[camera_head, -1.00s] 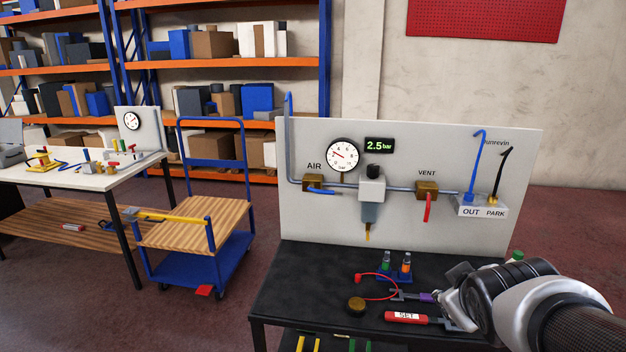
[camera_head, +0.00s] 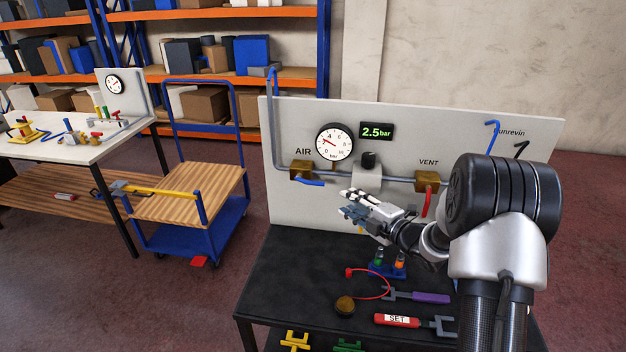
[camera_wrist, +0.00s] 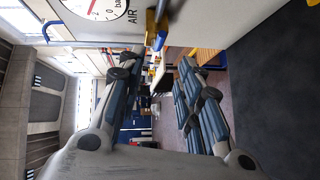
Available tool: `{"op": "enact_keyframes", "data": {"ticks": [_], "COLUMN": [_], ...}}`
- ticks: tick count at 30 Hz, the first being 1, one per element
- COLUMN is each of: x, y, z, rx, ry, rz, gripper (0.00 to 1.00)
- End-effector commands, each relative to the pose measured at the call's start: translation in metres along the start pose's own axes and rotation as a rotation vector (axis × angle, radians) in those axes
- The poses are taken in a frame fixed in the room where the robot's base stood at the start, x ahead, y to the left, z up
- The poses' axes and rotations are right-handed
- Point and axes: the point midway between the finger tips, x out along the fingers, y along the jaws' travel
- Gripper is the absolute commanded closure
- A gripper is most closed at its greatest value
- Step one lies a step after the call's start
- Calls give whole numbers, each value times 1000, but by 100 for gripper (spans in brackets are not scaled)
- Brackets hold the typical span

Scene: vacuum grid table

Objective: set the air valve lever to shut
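The air valve (camera_head: 301,170) is a brass block on the grey pipe at the left of the upright panel. Its blue lever (camera_head: 312,183) points right, roughly along the pipe and slightly downward. My gripper (camera_head: 349,203) is in front of the panel, to the right of the lever and a little lower, apart from it. In the wrist view, my gripper (camera_wrist: 158,66) is open with nothing between its fingers. The blue lever (camera_wrist: 158,39) and brass valve body (camera_wrist: 151,20) show beyond the fingertips at the top.
The round gauge (camera_head: 334,142) and the 2.5 bar display (camera_head: 377,131) sit above the pipe. The vent valve's red lever (camera_head: 427,203) hangs down. My arm hides the panel's right part. A red SET tool (camera_head: 396,320) and purple-handled fork (camera_head: 430,297) lie on the black table (camera_head: 285,275).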

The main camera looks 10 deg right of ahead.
Motion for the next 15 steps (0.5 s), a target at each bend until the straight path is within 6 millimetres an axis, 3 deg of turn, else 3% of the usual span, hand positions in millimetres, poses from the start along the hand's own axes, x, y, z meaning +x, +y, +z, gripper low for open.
{"op": "enact_keyframes", "data": {"ticks": [15], "x": [110], "y": [-2], "z": [-2], "rx": [1], "ry": [1], "rz": [0], "gripper": [67]}}
